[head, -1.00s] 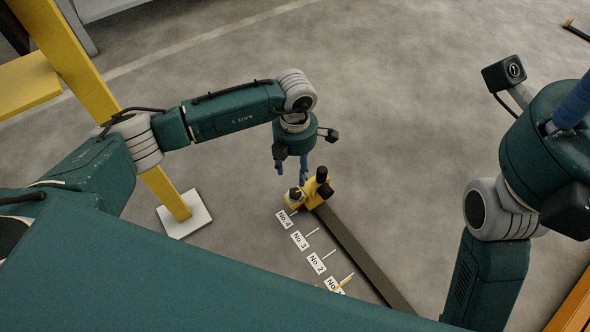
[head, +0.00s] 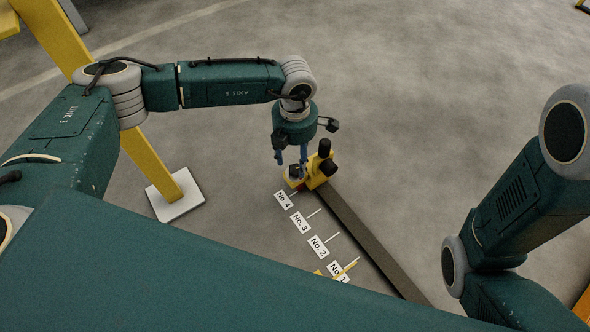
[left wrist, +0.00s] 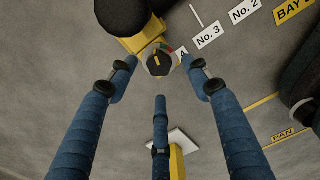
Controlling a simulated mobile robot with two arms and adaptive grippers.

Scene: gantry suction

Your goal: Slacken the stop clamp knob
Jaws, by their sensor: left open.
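The stop clamp (head: 316,176) is a yellow block with an upright black cylinder (head: 325,148), at the far end of a dark rail. Its knob (head: 294,172) is partly hidden by my left gripper's fingers in the head view. In the left wrist view the knob (left wrist: 158,62) is a round grey cap with a black and yellow top, beside the yellow block (left wrist: 147,35). My left gripper (head: 291,163) points down above it with blue fingers spread. In the left wrist view the open gripper (left wrist: 160,75) has its fingertips around the knob's outline, apparently not touching.
The dark rail (head: 365,235) runs along the floor toward the lower right. White labels, such as No. 3 (head: 300,222), lie beside it with pointer lines. A yellow post stands on a white foot plate (head: 178,199) at left. Open floor lies beyond the clamp.

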